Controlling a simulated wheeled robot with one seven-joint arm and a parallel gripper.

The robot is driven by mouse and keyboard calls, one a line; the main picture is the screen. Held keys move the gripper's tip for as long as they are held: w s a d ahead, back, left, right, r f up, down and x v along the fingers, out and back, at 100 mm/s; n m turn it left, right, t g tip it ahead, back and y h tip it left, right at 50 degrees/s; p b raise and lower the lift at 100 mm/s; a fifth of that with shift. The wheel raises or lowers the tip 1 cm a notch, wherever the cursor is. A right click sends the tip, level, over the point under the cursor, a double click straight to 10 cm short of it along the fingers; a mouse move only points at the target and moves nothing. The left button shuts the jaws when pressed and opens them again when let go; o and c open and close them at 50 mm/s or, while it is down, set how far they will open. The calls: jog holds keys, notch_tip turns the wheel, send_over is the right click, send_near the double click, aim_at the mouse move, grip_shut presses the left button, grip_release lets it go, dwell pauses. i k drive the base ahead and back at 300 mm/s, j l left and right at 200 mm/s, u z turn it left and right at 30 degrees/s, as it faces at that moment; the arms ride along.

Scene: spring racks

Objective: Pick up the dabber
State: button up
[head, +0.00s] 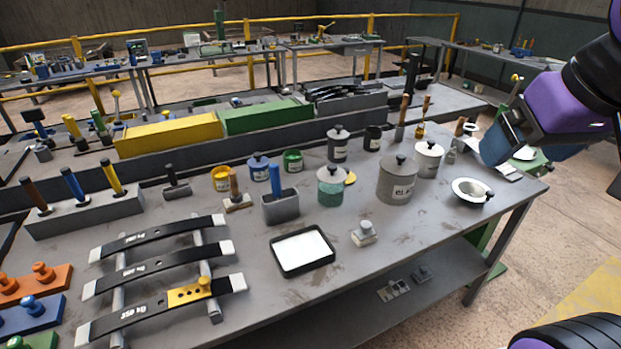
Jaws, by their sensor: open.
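Two small knobbed pads on the grey bench could be the dabber, and I cannot tell which it is. One is a pale block with a rounded grey knob (364,234), just right of a black-rimmed white tray (277,259). The other is a pale pad with an upright wooden handle (236,193), left of a grey holder with a blue handle. My gripper (497,143) is at the upper right, above the bench's right end, open and well apart from both. Its fingertips are hard to make out.
Lidded pots, including a large grey one (397,182) and a glass jar of green contents (331,188), stand behind the tray. A metal bowl (472,191) sits near the right edge. Black spring bars (160,263) lie on a rack at left. The bench's front right is mostly clear.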

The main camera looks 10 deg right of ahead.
aim_at(235, 197)
jog(key=j+u, duration=0.2)
jog(key=j, duration=0.4)
jog(key=i+j+u, duration=0.15)
jog(key=j, duration=0.45)
jog(key=i+j+u, duration=0.2)
jog(key=j, duration=0.4)
jog(key=k+j, duration=0.05)
jog(key=k, duration=0.05)
